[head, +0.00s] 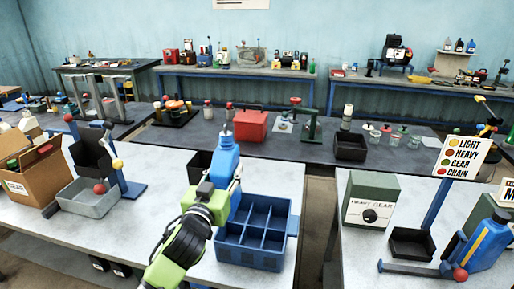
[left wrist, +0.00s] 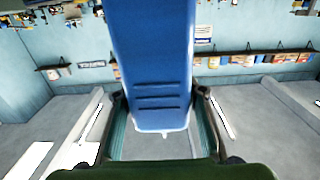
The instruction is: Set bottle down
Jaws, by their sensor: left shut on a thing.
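A blue bottle (head: 225,161) is held roughly upright, a little tilted, above the near table by my left gripper (head: 219,193). In the left wrist view the blue bottle (left wrist: 153,65) fills the middle, between the two fingers of my left gripper (left wrist: 160,125), which is shut on it. In the head view my gripper and arm cover part of the bottle's lower end, so I cannot tell whether it touches anything below. A blue divided crate (head: 292,226) stands just right of the gripper, its visible compartments empty. My right gripper is not in view.
A grey tray (head: 72,202) and a cardboard box (head: 15,185) stand at the left. A dark bin (head: 200,160) sits behind the bottle. Across a gap, the right table holds a green box (head: 371,190) and another blue container (head: 484,245).

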